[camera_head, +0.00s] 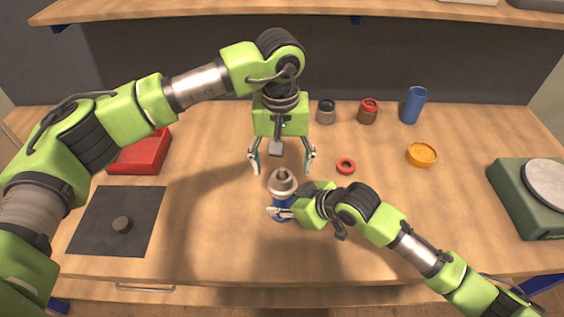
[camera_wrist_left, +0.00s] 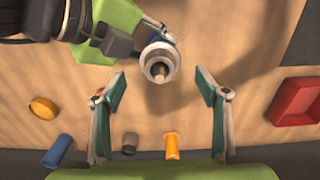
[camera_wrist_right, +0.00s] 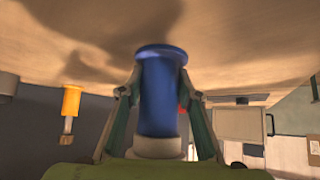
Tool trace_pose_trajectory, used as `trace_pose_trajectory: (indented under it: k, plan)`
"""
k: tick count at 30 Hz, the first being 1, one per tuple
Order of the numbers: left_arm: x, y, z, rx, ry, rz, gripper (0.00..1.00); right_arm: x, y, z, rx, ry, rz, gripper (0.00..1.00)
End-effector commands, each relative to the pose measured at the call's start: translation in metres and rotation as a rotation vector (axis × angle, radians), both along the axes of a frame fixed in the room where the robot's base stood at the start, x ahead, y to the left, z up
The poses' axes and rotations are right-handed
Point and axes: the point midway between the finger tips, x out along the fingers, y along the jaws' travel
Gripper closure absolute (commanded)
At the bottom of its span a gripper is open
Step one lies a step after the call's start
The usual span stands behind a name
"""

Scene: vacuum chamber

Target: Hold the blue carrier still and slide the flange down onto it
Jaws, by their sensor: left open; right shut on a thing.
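The blue carrier (camera_head: 281,202) stands on the table in front of my left gripper. My right gripper (camera_head: 285,211) is shut on it from the right. In the right wrist view, the carrier (camera_wrist_right: 160,95) is a blue cylinder with a wide rim, between the fingers. The pale grey flange (camera_head: 282,183) sits at the carrier's upper end; it also shows in the left wrist view (camera_wrist_left: 158,58), with a pin through its middle. Whether it is fully seated I cannot tell. My left gripper (camera_head: 282,166) is open and empty, above and just behind the flange, apart from it.
A red ring (camera_head: 346,166) lies to the right. Jars (camera_head: 368,111), a blue cup (camera_head: 412,105) and an orange dish (camera_head: 422,155) stand behind. A red tray (camera_head: 140,155) and dark mat (camera_head: 105,205) are left; a green scale (camera_head: 520,205) is right. The front middle is clear.

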Motion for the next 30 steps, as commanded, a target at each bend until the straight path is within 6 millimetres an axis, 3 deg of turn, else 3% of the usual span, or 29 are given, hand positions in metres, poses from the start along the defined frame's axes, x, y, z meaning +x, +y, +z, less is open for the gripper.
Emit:
trace_pose_trajectory:
  k: [13,30]
  plan:
    - [0.000,0.000,0.003,0.000,-0.001,0.000,0.33,-0.001,-0.001,-0.002,-0.003,0.004,0.000,0.88]
    - [0.000,0.000,0.043,0.000,-0.001,0.000,0.33,-0.001,0.000,-0.002,-0.002,0.004,0.000,0.88]
